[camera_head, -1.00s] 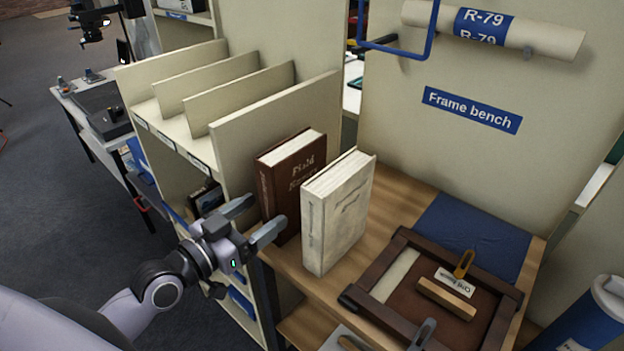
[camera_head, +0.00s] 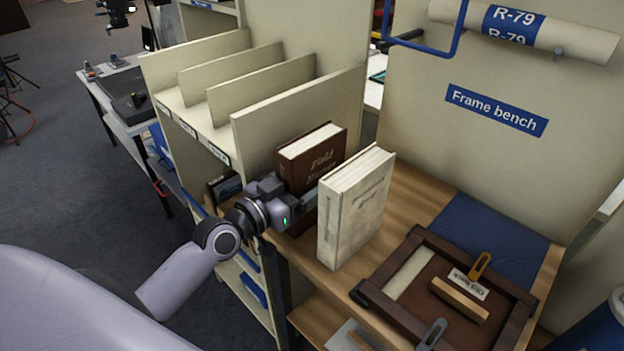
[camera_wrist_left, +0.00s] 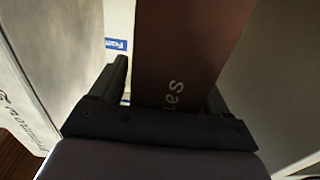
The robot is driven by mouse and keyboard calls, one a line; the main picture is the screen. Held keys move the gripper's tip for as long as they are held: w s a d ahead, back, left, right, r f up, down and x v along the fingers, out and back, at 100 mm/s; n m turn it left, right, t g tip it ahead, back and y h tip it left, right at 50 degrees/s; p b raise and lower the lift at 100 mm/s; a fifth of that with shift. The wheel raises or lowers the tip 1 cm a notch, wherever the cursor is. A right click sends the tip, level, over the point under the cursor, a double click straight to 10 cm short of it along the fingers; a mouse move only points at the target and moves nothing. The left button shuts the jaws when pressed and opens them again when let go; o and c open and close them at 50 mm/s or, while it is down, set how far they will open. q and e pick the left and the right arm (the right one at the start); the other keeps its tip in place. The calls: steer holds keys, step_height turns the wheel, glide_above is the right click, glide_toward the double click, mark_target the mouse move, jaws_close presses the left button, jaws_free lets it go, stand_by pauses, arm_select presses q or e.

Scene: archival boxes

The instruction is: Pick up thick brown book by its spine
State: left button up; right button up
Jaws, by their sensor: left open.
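The thick brown book (camera_head: 322,158) stands upright on the wooden bench, close to the cream shelf's side panel. My left gripper (camera_head: 287,194) is at its spine side, with one finger in the gap between it and the pale book (camera_head: 357,207). In the left wrist view the brown book (camera_wrist_left: 185,50) lies between the two open fingers of my left gripper (camera_wrist_left: 168,88), with light lettering on its spine. Whether the fingers touch the covers cannot be told. The far finger is hidden in the head view. My right gripper is not in view.
The pale book stands close on the right of the brown one. A cream shelf with dividers (camera_head: 232,90) is on the left. A dark wooden frame (camera_head: 400,262) and blue mat (camera_head: 490,232) lie farther right on the bench.

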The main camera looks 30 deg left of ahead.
arm_select(q)
steer(key=c, duration=1.3)
steer(key=shift+r, duration=0.15)
jaws_close()
